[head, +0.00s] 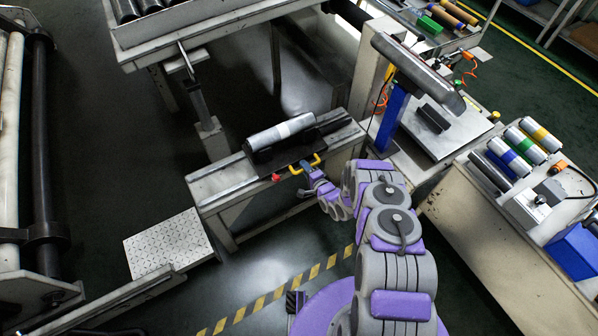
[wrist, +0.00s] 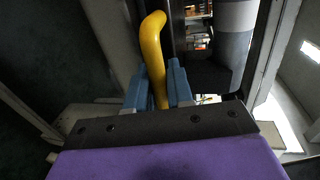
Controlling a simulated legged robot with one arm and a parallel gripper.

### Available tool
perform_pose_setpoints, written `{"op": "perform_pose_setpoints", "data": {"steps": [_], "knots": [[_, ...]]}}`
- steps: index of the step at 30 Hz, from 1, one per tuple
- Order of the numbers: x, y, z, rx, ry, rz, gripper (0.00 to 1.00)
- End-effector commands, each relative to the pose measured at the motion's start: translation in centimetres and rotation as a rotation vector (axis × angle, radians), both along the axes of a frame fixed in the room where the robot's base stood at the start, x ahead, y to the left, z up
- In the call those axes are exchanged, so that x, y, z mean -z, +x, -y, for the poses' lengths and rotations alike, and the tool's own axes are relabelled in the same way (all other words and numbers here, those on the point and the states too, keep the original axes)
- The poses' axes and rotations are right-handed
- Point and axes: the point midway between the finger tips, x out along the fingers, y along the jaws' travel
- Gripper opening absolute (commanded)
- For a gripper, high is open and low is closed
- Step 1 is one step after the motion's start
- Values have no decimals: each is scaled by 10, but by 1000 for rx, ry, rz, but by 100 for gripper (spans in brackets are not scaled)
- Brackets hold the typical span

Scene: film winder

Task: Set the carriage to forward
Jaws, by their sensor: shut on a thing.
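The carriage (head: 264,157) is a dark cradle on a long pale rail bench, with a grey and white roll (head: 281,132) lying in it. A yellow handle (head: 306,164) sticks out from the carriage's near side, beside a red knob (head: 276,177). My gripper (head: 306,166) is at this handle. In the wrist view the yellow handle (wrist: 152,50) rises between the two blue fingers of my gripper (wrist: 158,88), which are shut on it. The roll (wrist: 236,40) shows behind it. The fingers and wrist hide the lower end of the handle.
The rail bench (head: 212,180) has bare rail left of the carriage. A metal tread plate step (head: 168,242) stands at the near left. A cabinet with coloured rolls (head: 524,144) is at the right. A hazard stripe (head: 270,297) crosses the floor in front.

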Motion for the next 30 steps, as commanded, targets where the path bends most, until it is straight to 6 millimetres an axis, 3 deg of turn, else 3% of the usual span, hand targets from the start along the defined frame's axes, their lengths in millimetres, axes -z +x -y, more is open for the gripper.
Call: {"op": "perform_pose_setpoints", "data": {"steps": [11, 12, 18, 26, 30], "knots": [[6, -4, 2, 2, -4, -16, 0], [6, -4, 2, 2, -5, -17, 23], [4, -3, 1, 1, -3, -11, 40], [1, -3, 2, 0, -2, -6, 40], [-2, -14, 9, 2, -3, -8, 40]]}}
